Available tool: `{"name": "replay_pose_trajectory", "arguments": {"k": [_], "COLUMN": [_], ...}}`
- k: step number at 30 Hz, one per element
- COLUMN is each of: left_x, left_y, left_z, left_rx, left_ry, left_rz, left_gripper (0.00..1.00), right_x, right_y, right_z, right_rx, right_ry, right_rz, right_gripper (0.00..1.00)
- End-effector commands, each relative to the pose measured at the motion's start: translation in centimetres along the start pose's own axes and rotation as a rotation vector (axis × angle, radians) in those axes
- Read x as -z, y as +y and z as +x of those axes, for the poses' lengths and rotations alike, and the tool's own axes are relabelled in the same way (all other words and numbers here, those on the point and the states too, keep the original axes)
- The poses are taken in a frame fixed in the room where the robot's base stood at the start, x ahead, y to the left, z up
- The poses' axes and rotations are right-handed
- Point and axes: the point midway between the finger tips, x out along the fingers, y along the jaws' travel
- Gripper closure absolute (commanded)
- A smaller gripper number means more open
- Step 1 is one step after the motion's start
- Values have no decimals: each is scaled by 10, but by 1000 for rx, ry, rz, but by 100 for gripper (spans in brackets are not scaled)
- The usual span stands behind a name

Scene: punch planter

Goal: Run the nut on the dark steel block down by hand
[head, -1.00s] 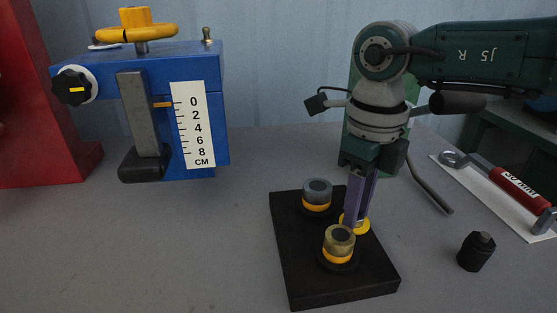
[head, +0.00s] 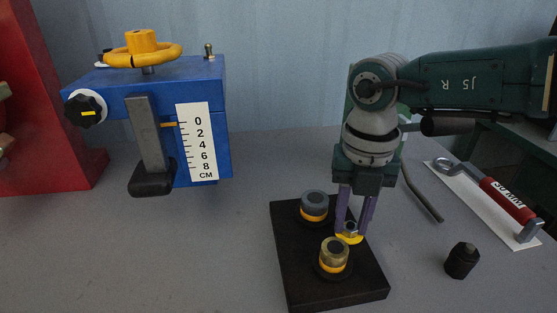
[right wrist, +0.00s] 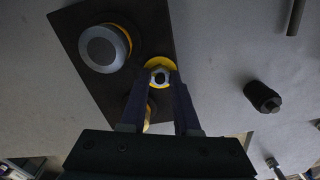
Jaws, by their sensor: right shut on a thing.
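The dark steel block (head: 300,275) lies flat on the grey table; part of it also shows in the right wrist view (right wrist: 100,75). A small grey nut (head: 350,229) with a yellow ring below it sits on the block's right side; it also shows in the right wrist view (right wrist: 160,76). My right gripper (head: 351,233) points down with its two purple fingers on either side of the nut, shut on it. The fingers hide part of the nut's sides. My left gripper is in neither view.
On the block stand a grey-capped post (head: 314,202) behind and a brass-capped post (head: 334,251) in front, both close to the fingers. A black fitting (head: 462,260) stands to the right. A red-handled wrench (head: 507,200) lies farther right. A blue gauge box (head: 205,85) is at left.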

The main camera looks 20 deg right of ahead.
Motion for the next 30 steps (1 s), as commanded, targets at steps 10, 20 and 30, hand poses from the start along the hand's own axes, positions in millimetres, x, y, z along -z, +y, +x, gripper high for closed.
{"name": "replay_pose_trajectory", "arguments": {"k": [10,20,30], "left_x": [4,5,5], "left_y": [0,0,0], "left_z": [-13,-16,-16], "left_rx": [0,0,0], "left_ry": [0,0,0], "left_rz": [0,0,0], "left_gripper": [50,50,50], "right_x": [0,0,0], "right_y": [1,1,1], "right_z": [-2,-1,-1], "right_rx": [-2,-1,-2], "right_ry": [1,2,2], "right_rz": [220,302,307], "right_gripper": [100,100,100]}}
